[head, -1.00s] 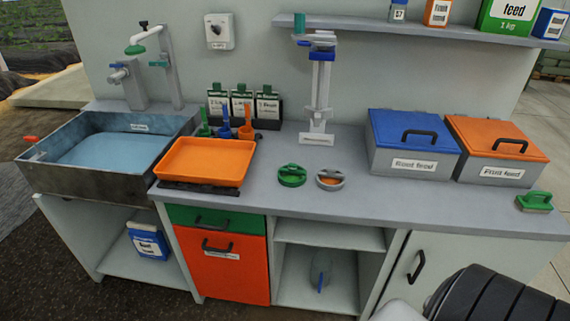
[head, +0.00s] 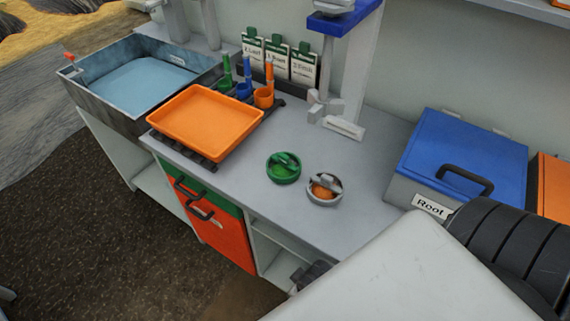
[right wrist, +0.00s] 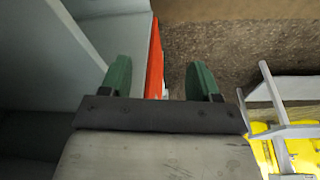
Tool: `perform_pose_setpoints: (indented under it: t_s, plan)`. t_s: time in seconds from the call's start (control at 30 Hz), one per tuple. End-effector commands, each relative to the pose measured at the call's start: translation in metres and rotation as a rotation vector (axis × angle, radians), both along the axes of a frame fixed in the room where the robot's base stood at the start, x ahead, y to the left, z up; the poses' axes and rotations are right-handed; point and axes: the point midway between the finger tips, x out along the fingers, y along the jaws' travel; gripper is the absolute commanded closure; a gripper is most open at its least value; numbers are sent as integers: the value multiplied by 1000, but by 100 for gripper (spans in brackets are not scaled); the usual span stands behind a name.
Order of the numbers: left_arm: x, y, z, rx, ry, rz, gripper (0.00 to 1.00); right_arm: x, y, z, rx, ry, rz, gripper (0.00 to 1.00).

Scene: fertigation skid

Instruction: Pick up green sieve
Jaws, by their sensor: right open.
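The green sieve (head: 283,167) is a round green piece with a bar across its top. It lies flat on the grey counter (head: 235,185), right of the orange tray, with nothing holding it. My right gripper (right wrist: 160,82) is open and empty in the right wrist view, its two green fingers wide apart. It is over the front of the cabinet and the floor, and the sieve does not show in that view. In the head view my right arm covers the lower right and hides most of that gripper. My left gripper is not in view.
A grey sieve with an orange inside (head: 325,188) lies close right of the green one. The orange tray (head: 205,120), upright coloured tools (head: 245,90) and a post stand behind and left. A blue-lidded box (head: 465,155) is at right. The counter's front edge is bare.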

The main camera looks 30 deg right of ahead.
Motion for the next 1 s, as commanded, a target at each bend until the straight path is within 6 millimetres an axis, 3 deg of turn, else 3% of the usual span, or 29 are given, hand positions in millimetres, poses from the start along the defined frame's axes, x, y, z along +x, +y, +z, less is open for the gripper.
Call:
perform_pose_setpoints:
  t_s: [0.03, 0.1, 0.4, 0.5, 0.6, 0.77, 0.87, 1.0]
  plan:
    - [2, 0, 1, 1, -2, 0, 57, 4, 0, 27, 2, -16, -2, 38]
    - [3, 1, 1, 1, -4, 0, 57, 5, 0, 54, 3, -25, -4, 38]
    - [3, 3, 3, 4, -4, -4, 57, 6, -3, 141, -11, -86, 5, 38]
    - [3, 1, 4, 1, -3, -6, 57, 16, -7, 172, -44, -163, 32, 38]
    - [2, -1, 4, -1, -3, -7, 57, 53, -13, 204, -147, -355, 120, 38]
    - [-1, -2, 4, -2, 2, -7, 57, 108, -17, 235, -321, -620, 266, 38]
    - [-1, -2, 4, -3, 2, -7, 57, 142, -14, 260, -452, -795, 375, 38]
    - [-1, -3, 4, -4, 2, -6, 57, 187, 0, 307, -700, -1078, 582, 38]
